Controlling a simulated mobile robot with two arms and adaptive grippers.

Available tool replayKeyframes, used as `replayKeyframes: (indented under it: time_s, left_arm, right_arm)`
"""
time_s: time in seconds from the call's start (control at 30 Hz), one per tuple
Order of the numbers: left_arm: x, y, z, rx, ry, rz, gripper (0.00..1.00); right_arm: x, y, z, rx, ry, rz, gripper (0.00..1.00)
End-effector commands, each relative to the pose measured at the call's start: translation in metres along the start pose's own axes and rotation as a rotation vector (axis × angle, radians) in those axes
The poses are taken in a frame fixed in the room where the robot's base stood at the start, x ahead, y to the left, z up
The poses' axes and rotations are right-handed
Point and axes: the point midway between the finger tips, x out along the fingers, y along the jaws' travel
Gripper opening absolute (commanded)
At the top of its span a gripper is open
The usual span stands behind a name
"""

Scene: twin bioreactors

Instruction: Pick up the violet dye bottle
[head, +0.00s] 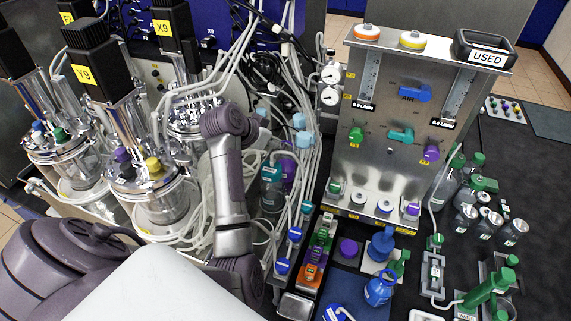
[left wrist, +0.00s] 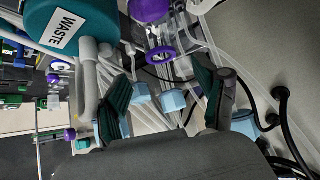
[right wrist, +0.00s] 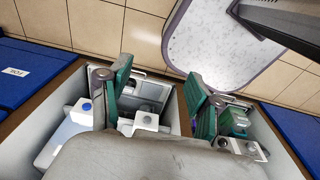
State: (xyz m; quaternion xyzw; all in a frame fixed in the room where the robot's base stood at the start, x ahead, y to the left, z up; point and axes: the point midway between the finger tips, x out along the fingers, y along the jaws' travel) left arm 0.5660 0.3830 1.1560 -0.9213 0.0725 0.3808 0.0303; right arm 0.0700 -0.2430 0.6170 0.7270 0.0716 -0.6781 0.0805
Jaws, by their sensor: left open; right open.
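Several violet-coloured things show, and I cannot tell for sure which one is the violet dye bottle. A violet cap (head: 348,248) stands on the bench below the steel gas panel in the head view. A violet-topped vessel (left wrist: 150,8) shows at the top edge of the left wrist view, beside the teal-capped WASTE bottle (left wrist: 72,25). My left gripper (left wrist: 165,100) is open, with tubes and light-blue connectors beyond its fingers and nothing held. Neither gripper's fingers can be made out in the head view.
The steel gas panel (head: 385,120) stands behind the bench items. Blue bottles (head: 380,288), a rack with green and orange parts (head: 312,262) and green-topped fittings (head: 490,288) crowd the front. Glass bioreactors (head: 150,195) and loose tubing fill the left.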

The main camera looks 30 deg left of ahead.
Motion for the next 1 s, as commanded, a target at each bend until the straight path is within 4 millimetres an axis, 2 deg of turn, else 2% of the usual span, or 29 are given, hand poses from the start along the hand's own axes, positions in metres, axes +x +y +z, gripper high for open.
replayKeyframes:
  time_s: [0.3,0.5,0.63,0.83,1.0]
  left_arm:
    - [0.029,0.001,0.001,-0.002,0.0,0.003,0.72]
    - [0.058,0.0,0.002,-0.001,-0.001,0.002,0.72]
    - [0.066,0.0,0.003,-0.001,-0.001,-0.001,0.72]
    - [0.066,0.0,0.003,0.0,0.0,-0.001,0.72]
    - [0.066,0.0,0.003,0.0,-0.001,-0.001,0.44]
  right_arm:
    - [0.0,-0.001,-0.024,0.002,0.038,-0.001,0.63]
    - [0.0,-0.008,-0.023,0.004,0.035,-0.009,0.63]
    - [0.0,-0.009,-0.018,0.003,0.029,-0.01,0.63]
    - [0.0,-0.008,-0.017,0.002,0.025,-0.01,0.63]
    - [0.0,-0.006,-0.015,0.001,0.023,-0.007,0.63]
